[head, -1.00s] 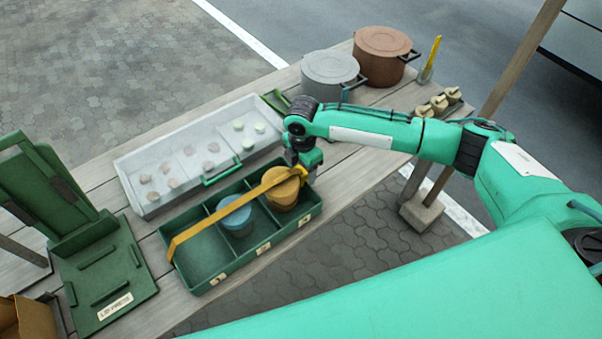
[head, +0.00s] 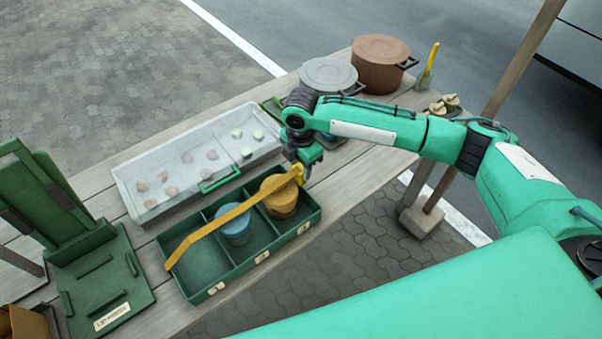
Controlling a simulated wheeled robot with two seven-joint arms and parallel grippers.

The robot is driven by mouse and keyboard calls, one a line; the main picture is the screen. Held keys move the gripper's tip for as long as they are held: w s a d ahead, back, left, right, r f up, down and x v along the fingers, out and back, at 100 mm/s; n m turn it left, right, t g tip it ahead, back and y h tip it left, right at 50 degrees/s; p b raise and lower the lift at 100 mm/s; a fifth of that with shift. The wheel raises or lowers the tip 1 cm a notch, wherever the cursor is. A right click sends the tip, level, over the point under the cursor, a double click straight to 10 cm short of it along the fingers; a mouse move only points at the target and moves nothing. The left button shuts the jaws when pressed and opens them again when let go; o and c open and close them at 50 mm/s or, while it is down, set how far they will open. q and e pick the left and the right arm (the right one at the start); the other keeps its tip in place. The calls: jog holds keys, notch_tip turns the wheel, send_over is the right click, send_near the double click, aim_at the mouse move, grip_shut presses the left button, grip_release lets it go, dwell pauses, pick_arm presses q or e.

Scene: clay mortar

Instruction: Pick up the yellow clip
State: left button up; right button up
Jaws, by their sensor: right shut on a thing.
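The yellow clip (head: 222,219) is a long, thin bar with a bent end, stretched slantwise above a green divided box. My right gripper (head: 298,170) is shut on the clip's right end, at the box's right side. The clip's left end reaches over the box's left edge; whether it touches there I cannot tell. The green box (head: 241,272) has three compartments, with a blue lidded tub (head: 236,232) in the middle one and an orange lidded tub (head: 282,203) in the right one. The fingertips are partly hidden. My left gripper is not in view.
A clear-lidded grey tray (head: 222,152) with several small round pieces lies behind the box. A grey pot (head: 328,74) and a brown pot (head: 379,62) stand at the back. A green press stand (head: 100,282) is at the left. The table's front edge runs close to the box.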

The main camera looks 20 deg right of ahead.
notch_tip(320, 180, up, 16)
jog(key=b, duration=0.1)
notch_tip(320, 180, up, 4)
jog(key=p, duration=0.5)
send_over(301, 167)
jog(key=shift+r, duration=0.15)
dwell(0.4)
jog(key=shift+a, duration=0.1)
